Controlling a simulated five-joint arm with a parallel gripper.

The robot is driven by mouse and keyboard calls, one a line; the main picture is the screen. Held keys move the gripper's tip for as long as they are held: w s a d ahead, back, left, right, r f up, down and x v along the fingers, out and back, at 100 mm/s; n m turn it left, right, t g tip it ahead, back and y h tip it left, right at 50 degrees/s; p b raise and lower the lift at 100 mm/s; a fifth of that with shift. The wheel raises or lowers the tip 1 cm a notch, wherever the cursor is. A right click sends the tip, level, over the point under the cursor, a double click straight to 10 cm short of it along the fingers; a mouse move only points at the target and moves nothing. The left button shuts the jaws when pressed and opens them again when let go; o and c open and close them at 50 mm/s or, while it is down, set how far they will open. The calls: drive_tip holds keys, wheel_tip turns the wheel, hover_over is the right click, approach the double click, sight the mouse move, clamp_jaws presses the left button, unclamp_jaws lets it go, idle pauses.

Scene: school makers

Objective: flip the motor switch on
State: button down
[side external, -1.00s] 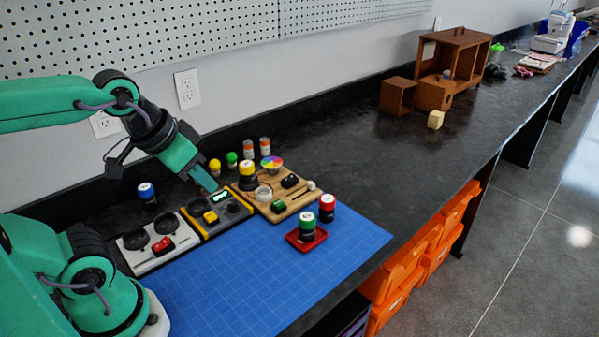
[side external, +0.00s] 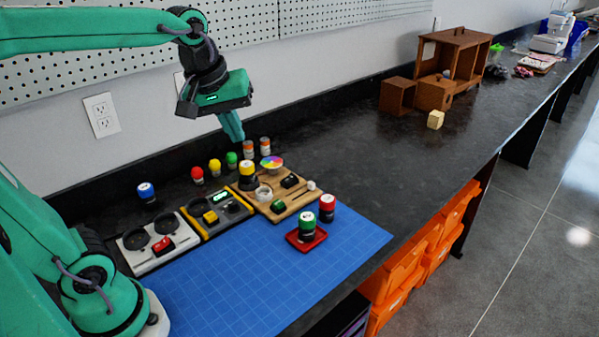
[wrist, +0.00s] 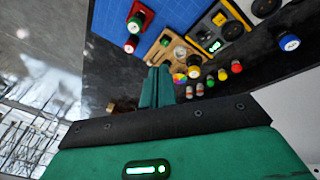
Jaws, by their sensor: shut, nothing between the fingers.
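Three switch panels sit on the bench. A white panel (side external: 134,259) has a red rocker (side external: 164,244), and a grey and yellow panel (side external: 236,218) has a yellow rocker (side external: 210,217) and a lit display (side external: 221,196). A wooden board (side external: 291,207) carries a green rocker (side external: 278,204), a black part (side external: 290,181) and a multicoloured disc (side external: 271,162). I cannot tell which rocker is the motor switch, nor which way each is set. My gripper (side external: 237,138) is shut and empty, raised above the bench behind the board; it also shows in the wrist view (wrist: 158,72).
Small red, yellow and green bulbs (side external: 215,166) and two orange-labelled cylinders (side external: 257,147) stand behind the panels. A blue-topped jar (side external: 147,192) stands at left. A green-topped jar on a red tray (side external: 307,229) and a red-topped jar (side external: 327,208) are at the front right. The blue mat (side external: 240,290) is mostly clear.

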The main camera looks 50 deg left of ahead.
drive_tip(key=w+a+n+g, duration=0.1)
drive_tip(key=w+a+n, duration=0.1)
drive_tip(key=w+n, duration=0.4)
drive_tip(key=n+g, duration=0.4)
drive_tip(key=n, duration=1.7)
hover_over(292, 174)
wheel_tip(292, 174, down, 11)
drive_tip(key=shift+r+h, duration=0.2)
drive_tip(key=shift+h, duration=0.1)
drive_tip(key=shift+a+f, duration=0.1)
drive_tip(key=shift+f, duration=0.05)
wheel_tip(292, 174, down, 12)
drive_tip(key=shift+s, duration=0.15)
drive_tip(key=shift+w+f, duration=0.3)
drive_tip(key=shift+f, duration=0.4)
